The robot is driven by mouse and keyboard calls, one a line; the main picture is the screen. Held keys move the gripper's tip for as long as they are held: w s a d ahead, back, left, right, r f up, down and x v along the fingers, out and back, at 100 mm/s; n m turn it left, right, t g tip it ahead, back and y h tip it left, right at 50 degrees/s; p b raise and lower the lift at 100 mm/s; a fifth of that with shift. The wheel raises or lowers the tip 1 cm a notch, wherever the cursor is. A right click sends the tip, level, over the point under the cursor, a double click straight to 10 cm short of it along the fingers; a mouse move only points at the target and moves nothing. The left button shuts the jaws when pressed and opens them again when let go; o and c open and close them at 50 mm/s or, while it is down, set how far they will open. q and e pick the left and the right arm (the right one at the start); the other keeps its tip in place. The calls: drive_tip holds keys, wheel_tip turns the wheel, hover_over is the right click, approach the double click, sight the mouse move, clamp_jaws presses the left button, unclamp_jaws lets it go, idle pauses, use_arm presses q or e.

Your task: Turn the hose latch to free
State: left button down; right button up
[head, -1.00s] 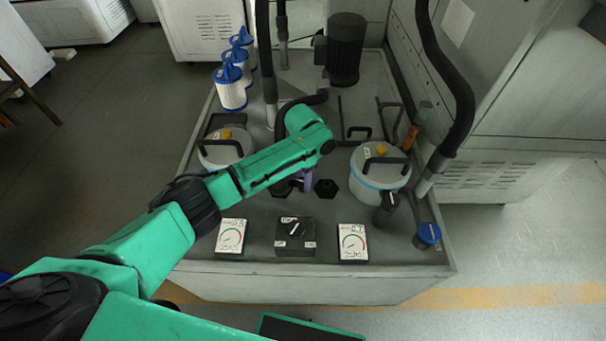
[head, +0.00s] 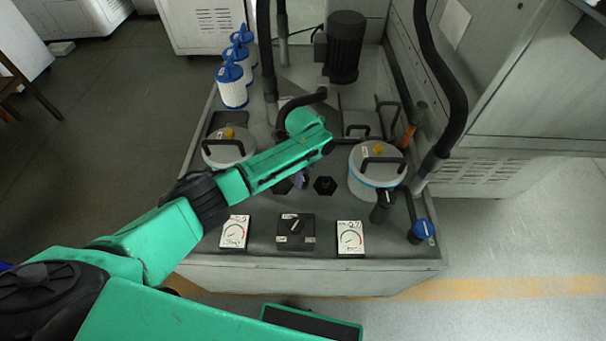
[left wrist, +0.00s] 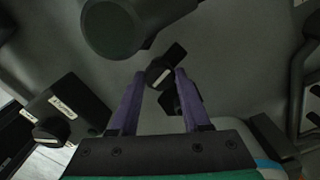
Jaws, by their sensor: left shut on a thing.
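My left gripper (head: 302,179) reaches down between the two lidded canisters, with only a bit of its purple fingers showing under the green arm in the head view. In the left wrist view its two purple fingers (left wrist: 160,76) are shut on a small black latch (left wrist: 159,72) with a white mark. A thick dark round hose end or coupling (left wrist: 112,27) sits just beyond it. In the head view the latch is hidden by my arm and gripper. My right gripper is in neither view.
A black selector box (head: 295,233) stands between a left gauge (head: 234,232) and a right gauge (head: 350,238) near the front edge. The left canister (head: 229,147) and right canister (head: 377,170) flank the arm. A black hex knob (head: 325,186) is close right of the gripper.

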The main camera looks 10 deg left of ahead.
sight(304, 179)
use_arm(q)
drive_tip(key=shift+d+m, duration=0.1)
drive_tip(key=shift+m, duration=1.8)
drive_tip(key=shift+c, duration=1.8)
unclamp_jaws()
wheel_tip(304, 179, up, 15)
drive_tip(key=shift+f+p, duration=0.15)
drive_tip(key=shift+p, duration=0.3)
